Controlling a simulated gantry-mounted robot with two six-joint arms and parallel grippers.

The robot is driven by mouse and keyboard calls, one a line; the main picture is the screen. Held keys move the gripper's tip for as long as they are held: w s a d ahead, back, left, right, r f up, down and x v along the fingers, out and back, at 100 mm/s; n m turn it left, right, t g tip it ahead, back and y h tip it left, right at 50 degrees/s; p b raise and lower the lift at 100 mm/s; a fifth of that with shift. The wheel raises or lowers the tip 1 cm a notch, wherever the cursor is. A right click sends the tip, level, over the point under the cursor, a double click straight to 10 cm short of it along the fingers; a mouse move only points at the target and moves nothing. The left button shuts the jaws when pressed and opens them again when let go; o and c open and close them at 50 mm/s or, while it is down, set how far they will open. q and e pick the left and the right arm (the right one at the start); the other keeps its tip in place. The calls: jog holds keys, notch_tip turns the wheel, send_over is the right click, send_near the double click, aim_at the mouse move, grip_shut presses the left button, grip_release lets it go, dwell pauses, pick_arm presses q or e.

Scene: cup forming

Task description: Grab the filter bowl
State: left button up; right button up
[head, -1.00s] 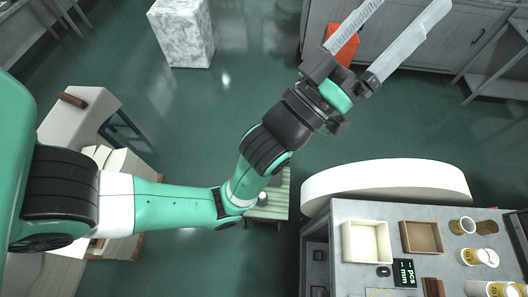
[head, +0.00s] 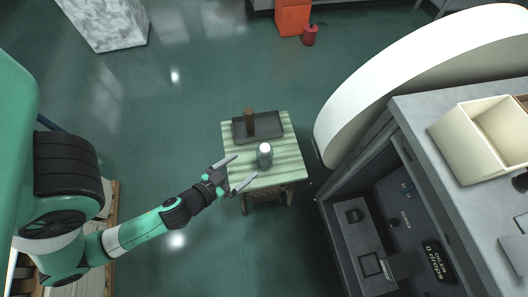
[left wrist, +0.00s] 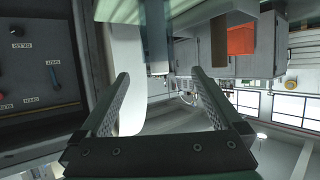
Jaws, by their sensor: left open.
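A small grey cylinder with a pale top (head: 265,154), which I take to be the filter bowl, stands upright near the front of a small green-striped table (head: 281,176). My left gripper (head: 247,166) is open and empty at the table's left edge. Its fingertips point toward the cylinder and stop a little short of it. In the left wrist view my open fingers (left wrist: 160,72) frame a grey upright shape (left wrist: 156,40), apparently the same cylinder, beyond the tips. That view shows the table at its top, upside down. My right gripper is not in view.
A white curved slab (head: 349,105) and a grey cabinet (head: 411,103) stand close on the right. An orange box (head: 292,18) is at the back. Floor left of the table is clear.

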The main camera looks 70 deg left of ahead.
aim_at(262, 155)
pick_arm(q)
jog(key=p+x, duration=0.1)
jog(key=x, duration=0.5)
jog(key=shift+w+f+p, duration=0.1)
jog(key=shift+f+p, duration=0.2)
jog(key=shift+p, duration=0.05)
jog(key=shift+w+a+f, duration=0.1)
jog(key=shift+w+a, duration=0.1)
jog(key=shift+a, duration=0.05)
jog(key=shift+w+f, duration=0.1)
jog(key=shift+f, duration=0.1)
jog(key=b+x, duration=0.2)
jog(key=x, duration=0.3)
jog(key=shift+w+d+r, duration=0.1)
jog(key=shift+r, duration=0.05)
jog(key=shift+c, duration=0.6)
jog(key=c, duration=1.2)
jog(key=shift+c, duration=0.2)
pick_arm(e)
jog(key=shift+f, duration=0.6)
